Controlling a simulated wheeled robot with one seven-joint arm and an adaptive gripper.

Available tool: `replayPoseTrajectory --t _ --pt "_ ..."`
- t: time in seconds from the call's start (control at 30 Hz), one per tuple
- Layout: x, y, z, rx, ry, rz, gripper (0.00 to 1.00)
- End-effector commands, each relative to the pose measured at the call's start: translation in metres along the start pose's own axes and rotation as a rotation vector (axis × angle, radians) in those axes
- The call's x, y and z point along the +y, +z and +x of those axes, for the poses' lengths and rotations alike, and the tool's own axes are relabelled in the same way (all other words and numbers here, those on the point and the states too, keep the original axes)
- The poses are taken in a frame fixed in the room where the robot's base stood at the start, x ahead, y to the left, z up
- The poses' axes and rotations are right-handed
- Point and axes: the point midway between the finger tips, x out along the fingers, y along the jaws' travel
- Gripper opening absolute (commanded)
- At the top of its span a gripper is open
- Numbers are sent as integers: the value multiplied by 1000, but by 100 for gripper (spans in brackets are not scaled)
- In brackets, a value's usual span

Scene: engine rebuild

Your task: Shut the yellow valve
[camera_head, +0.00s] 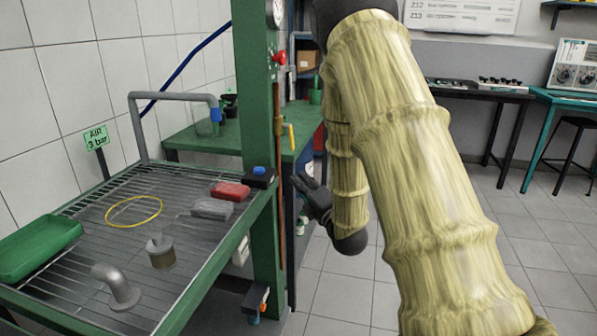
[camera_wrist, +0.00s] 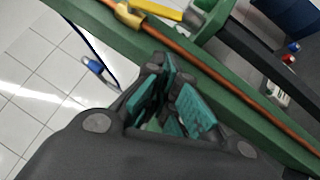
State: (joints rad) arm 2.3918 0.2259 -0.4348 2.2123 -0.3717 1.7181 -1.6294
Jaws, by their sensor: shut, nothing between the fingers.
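The yellow valve handle (camera_head: 290,136) shows beside the green post in the head view, next to a vertical copper pipe (camera_head: 278,190). In the wrist view the yellow handle (camera_wrist: 158,10) lies at the top edge, next to a brass fitting (camera_wrist: 130,15) on the copper pipe (camera_wrist: 210,70). My gripper (camera_head: 302,184) is below the handle and close to the post, apart from the handle. In the wrist view my gripper (camera_wrist: 176,82) has its teal-padded fingers together and empty. The handle's far end is cut off or covered in the wrist view.
The green post (camera_head: 256,120) carries a red knob (camera_head: 279,57) and a gauge (camera_head: 275,13). A wire-rack bench (camera_head: 95,215) on the left holds a green tray (camera_head: 38,248), a yellow ring (camera_head: 134,211) and metal parts. Tiled floor (camera_head: 335,290) is clear below my arm.

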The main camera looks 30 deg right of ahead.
Motion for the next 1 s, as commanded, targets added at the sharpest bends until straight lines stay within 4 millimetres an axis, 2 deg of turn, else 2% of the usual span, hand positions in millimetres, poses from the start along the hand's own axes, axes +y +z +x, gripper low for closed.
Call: replayPoseTrajectory --t 0.57,0.8,1.0 --pt "1 2 92 -2 3 1 0" --pt "1 23 111 -3 3 1 0" --pt "1 28 117 -1 1 0 0"
